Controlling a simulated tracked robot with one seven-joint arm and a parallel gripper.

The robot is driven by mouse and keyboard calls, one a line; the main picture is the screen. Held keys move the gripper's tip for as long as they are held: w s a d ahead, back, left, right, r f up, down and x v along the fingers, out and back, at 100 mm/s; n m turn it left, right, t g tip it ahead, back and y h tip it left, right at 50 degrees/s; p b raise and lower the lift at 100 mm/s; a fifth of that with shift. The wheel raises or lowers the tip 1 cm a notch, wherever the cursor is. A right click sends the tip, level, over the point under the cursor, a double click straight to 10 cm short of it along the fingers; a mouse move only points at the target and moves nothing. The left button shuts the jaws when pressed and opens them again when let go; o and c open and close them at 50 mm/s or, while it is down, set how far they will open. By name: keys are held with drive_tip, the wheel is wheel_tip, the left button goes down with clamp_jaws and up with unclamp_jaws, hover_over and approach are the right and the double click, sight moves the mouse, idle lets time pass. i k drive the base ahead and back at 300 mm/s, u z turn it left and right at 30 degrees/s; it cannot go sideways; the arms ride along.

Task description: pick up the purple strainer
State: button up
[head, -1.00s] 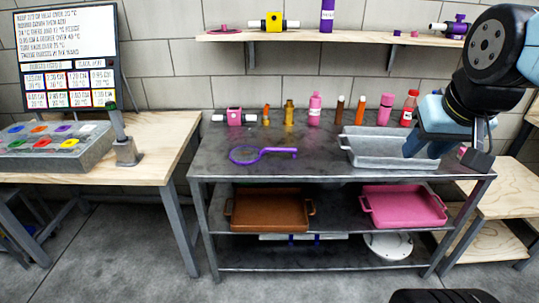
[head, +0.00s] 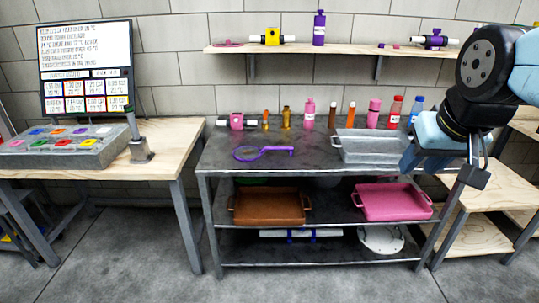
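The purple strainer (head: 276,149) lies flat on the dark top of the metal shelf table (head: 325,163), left of centre, its round head to the left and its handle to the right. Nothing hides it. My gripper (head: 443,171) hangs at the right, in front of the table's right end and well apart from the strainer. It points down, and nothing shows held in it. The angle does not show clearly whether its fingers are apart.
A grey metal tray (head: 372,158) stands on the tabletop between the strainer and my gripper. Several bottles (head: 309,113) and a pink pipe fitting (head: 237,121) line the back. Brown (head: 268,207) and pink (head: 394,203) trays sit below. A wall shelf (head: 345,49) hangs above.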

sight(244, 153)
drive_tip(key=u, duration=0.2)
drive_tip(key=i, duration=0.85)
drive_tip(key=z, duration=0.1)
